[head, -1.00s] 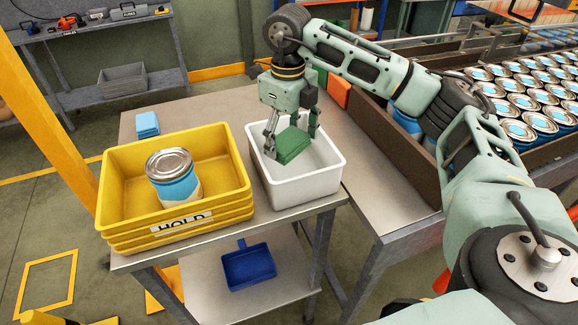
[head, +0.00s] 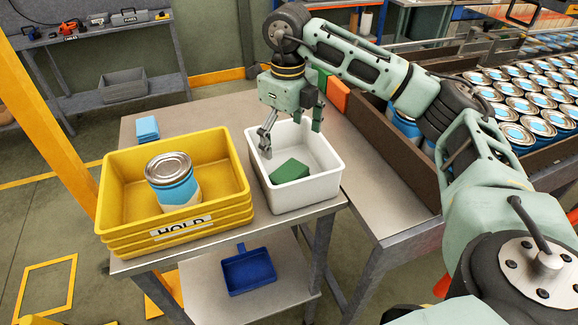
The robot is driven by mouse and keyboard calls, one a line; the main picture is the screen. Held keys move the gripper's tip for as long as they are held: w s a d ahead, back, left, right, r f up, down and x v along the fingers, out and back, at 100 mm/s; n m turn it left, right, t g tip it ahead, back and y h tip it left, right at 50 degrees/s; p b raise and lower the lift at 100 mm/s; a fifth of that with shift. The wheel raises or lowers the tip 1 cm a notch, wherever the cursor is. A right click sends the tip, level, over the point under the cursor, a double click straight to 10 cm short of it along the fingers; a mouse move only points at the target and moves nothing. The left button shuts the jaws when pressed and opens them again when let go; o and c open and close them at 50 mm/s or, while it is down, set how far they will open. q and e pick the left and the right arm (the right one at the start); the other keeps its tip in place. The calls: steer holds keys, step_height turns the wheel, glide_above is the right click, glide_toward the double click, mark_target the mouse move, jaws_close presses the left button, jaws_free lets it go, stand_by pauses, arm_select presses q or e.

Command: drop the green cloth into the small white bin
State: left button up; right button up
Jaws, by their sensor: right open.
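The green cloth (head: 290,171) lies inside the small white bin (head: 305,194), on its floor toward the front left. It is folded and looks tilted. My right gripper (head: 292,142) is open and empty above the bin, with its fingers at about rim height and apart from the cloth. My left gripper is not in view.
A yellow crate (head: 117,207) marked HOLD stands left of the bin, with a blue-labelled can (head: 172,182) in it. Folded blue cloths (head: 147,128) lie behind it. A blue dustpan (head: 249,271) is on the lower shelf. Many cans (head: 520,133) fill the conveyor at right.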

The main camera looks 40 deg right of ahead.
step_height(320, 180, up, 11)
stand_by(0.4)
stand_by(0.4)
